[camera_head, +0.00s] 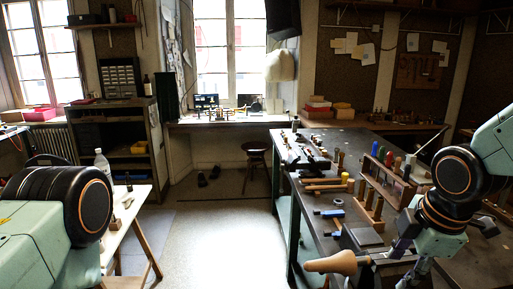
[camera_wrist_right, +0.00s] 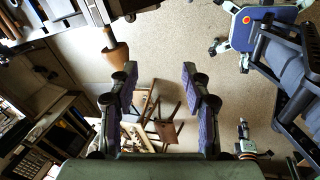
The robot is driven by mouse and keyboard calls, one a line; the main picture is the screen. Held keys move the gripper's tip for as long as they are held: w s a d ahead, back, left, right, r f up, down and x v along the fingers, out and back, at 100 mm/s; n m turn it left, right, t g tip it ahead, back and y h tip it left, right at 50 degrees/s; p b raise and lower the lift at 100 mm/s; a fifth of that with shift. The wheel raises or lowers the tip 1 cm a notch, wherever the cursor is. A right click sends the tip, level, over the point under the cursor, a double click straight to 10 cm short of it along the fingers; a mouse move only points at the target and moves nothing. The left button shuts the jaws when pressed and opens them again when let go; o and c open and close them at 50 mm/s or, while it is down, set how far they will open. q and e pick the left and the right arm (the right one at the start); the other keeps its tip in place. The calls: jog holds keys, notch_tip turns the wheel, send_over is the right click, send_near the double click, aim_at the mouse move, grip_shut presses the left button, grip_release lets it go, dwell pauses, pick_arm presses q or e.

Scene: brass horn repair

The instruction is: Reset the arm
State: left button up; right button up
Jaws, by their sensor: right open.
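My right arm comes in at the right of the head view, over the workbench (camera_head: 300,180). Its gripper (camera_head: 405,262) is low at the bench's near end, partly cut off by the bottom edge. In the right wrist view the right gripper (camera_wrist_right: 160,92) has its two purple-padded fingers wide apart with nothing between them. A tan, bulb-ended wooden piece (camera_head: 335,263) sticks out left of the gripper; what seems to be the same piece (camera_wrist_right: 115,52) shows beyond the left finger in the wrist view. My left arm fills the lower left of the head view; its gripper is out of sight.
The bench holds a wooden rack of coloured handles (camera_head: 385,175), several hammers and loose tools. A light table (camera_head: 118,240) with a bottle (camera_head: 102,163) stands near my left arm. A stool (camera_head: 255,150) stands by the window bench. The middle floor is clear.

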jog(key=w+a+f+m+t+y+b, duration=0.1)
jog(key=w+a+f+m+t+b, duration=0.25)
jog(key=f+m, duration=0.4)
jog(key=s+f+m+b, duration=0.2)
jog(key=f+m+b, duration=0.15)
jog(key=f, duration=0.55)
jog(key=s+f+m+b, duration=0.2)
jog(key=f+m+b, duration=0.15)
jog(key=f, duration=0.55)
jog(key=s+f+m+g+h+b, duration=0.1)
jog(key=s+f+g+b, duration=0.5)
jog(key=s+f+b, duration=0.7)
jog(key=s+f+m, duration=0.1)
jog(key=s+f, duration=1)
jog(key=f, duration=0.5)
jog(key=shift+s+d+f+g+h+b, duration=0.25)
jog(key=shift+s+d+g+h+b, duration=0.05)
jog(key=shift+g+b, duration=0.05)
